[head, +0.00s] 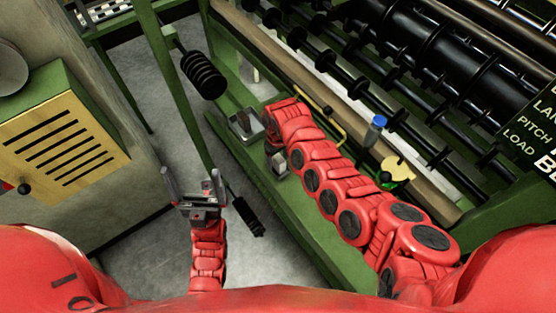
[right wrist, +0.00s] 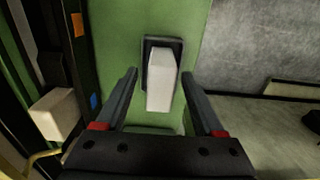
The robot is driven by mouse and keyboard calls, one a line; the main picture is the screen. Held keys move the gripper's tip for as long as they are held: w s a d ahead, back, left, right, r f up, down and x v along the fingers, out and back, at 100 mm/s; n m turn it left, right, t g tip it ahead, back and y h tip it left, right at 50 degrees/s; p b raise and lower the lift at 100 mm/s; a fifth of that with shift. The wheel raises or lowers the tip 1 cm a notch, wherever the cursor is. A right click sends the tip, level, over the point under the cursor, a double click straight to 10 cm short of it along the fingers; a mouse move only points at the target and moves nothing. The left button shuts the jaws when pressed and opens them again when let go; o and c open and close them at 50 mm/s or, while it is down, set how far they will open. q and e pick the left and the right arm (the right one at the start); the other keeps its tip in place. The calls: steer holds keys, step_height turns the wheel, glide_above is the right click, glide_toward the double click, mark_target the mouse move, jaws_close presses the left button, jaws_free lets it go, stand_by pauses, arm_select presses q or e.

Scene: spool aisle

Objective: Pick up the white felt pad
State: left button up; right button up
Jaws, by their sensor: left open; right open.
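A white block that looks like the felt pad (right wrist: 162,84) stands in a dark square holder (right wrist: 148,52) on a green surface in the right wrist view. My right gripper (right wrist: 160,73) is open. Its two fingers lie on either side of the pad in the picture, with a gap on each side. I cannot tell how far above or below the fingertips the pad is. My left gripper (head: 192,182) is open and empty above the grey floor.
A metal tray (head: 258,137) with a dark block stands on the green ledge (head: 310,230). Another white block (right wrist: 57,113) is near the machine side. A green post with a black coil (head: 203,75) rises near my left gripper. A yellow vented cabinet (head: 65,145) is at left.

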steer(key=shift+f, duration=0.6)
jaws_close()
steer(key=shift+r, duration=0.2)
